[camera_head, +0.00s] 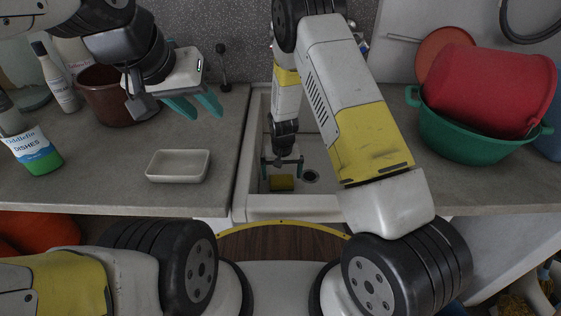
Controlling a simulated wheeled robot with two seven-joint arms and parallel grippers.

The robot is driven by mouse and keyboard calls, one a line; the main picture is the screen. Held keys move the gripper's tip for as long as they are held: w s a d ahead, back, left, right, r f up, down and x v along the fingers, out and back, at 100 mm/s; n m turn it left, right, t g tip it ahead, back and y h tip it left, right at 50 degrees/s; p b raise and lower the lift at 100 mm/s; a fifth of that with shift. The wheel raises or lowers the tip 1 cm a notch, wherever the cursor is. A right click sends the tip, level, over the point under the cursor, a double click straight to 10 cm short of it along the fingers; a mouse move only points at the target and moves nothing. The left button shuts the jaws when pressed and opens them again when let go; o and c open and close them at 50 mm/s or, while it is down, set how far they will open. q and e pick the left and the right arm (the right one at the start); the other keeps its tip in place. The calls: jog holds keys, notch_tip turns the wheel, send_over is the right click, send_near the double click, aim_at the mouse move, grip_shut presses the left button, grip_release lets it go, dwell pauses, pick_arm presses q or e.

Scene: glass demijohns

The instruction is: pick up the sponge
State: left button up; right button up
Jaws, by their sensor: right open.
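At this size I cannot tell whether a finger touches the sponge. My left gripper (194,108) is raised over the left counter, well away from the sink. Its teal fingers show a gap between them, with nothing held.
A shallow white dish (178,166) sits on the left counter. A dish soap bottle (33,148) and a brown pot (107,99) stand further left. A green basin (465,137) with a red tub (490,88) is on the right counter. The sink walls surround my right gripper.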

aim_at(281, 179)
jog(key=f, duration=0.3)
jog(key=shift+w+f, duration=0.2)
jog(key=shift+f, duration=0.2)
jog(key=c, duration=1.3)
